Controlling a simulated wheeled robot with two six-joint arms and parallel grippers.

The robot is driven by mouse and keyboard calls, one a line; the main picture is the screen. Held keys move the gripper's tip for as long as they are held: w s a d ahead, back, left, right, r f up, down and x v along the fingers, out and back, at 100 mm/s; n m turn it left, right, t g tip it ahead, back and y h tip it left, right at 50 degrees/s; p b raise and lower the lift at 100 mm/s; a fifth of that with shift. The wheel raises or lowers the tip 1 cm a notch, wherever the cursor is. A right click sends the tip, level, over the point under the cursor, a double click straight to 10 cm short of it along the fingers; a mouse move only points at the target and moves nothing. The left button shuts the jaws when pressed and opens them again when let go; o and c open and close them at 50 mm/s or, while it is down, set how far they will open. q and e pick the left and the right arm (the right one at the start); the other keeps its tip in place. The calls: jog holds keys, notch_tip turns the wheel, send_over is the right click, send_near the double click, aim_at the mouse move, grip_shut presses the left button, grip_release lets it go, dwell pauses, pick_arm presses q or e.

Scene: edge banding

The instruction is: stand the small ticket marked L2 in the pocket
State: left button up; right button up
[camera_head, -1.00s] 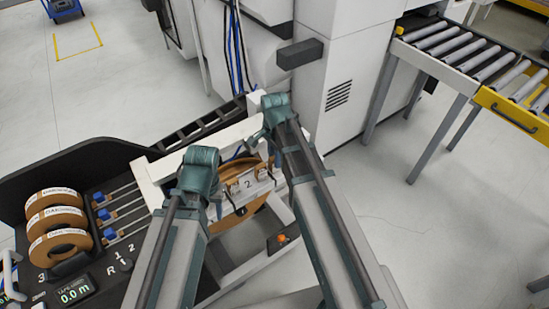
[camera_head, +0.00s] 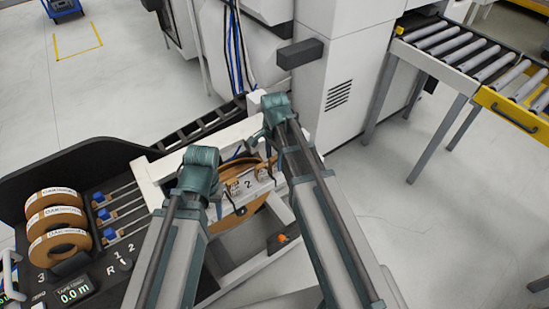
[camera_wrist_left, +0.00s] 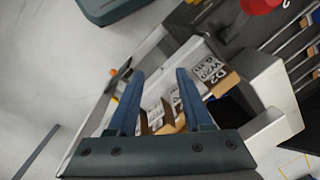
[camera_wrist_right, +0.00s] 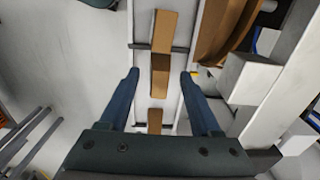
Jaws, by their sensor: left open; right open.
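Small tickets with brown edges and printed white faces stand on a white rail marked 2. In the head view one (camera_head: 235,187) is beside my left gripper (camera_head: 226,201) and another (camera_head: 263,173) beside my right gripper (camera_head: 267,172). In the left wrist view a ticket reading roughly D2 (camera_wrist_left: 211,72) lies beyond the open jaws (camera_wrist_left: 160,72), with other tickets (camera_wrist_left: 153,118) near and between the fingers. I cannot make out L2 or tell which opening is the pocket. The right wrist view shows brown pieces (camera_wrist_right: 160,75) between my open, empty fingers.
Several tape rolls (camera_head: 60,245) and a dark control panel (camera_head: 125,262) are at left. A white machine cabinet (camera_head: 345,75) stands behind; a roller conveyor (camera_head: 465,50) is at right. Floor at right is clear.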

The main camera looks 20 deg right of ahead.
pick_arm(q)
notch_tip(320, 180, up, 13)
jog(key=p, duration=1.3)
jog(key=shift+r, duration=0.2)
pick_arm(e)
notch_tip(320, 180, up, 13)
jog(key=shift+r, duration=0.2)
pick_arm(q)
notch_tip(320, 180, down, 5)
jog(key=b, duration=0.5)
jog(key=shift+f, duration=0.2)
jog(key=shift+o, duration=1.2)
pick_arm(e)
jog(key=s+a+f+n, duration=0.2)
jog(key=s+a+n, duration=0.3)
jog(key=s+n, duration=0.2)
jog(key=s+a+f+n+h, duration=0.1)
jog(key=s+a+f+n, duration=0.2)
jog(key=n, duration=0.7)
jog(key=s+a, duration=0.2)
jog(key=s, duration=0.2)
jog(key=shift+s+a+n, duration=0.15)
jog(key=shift+a+n, duration=0.1)
jog(key=shift+n, duration=0.15)
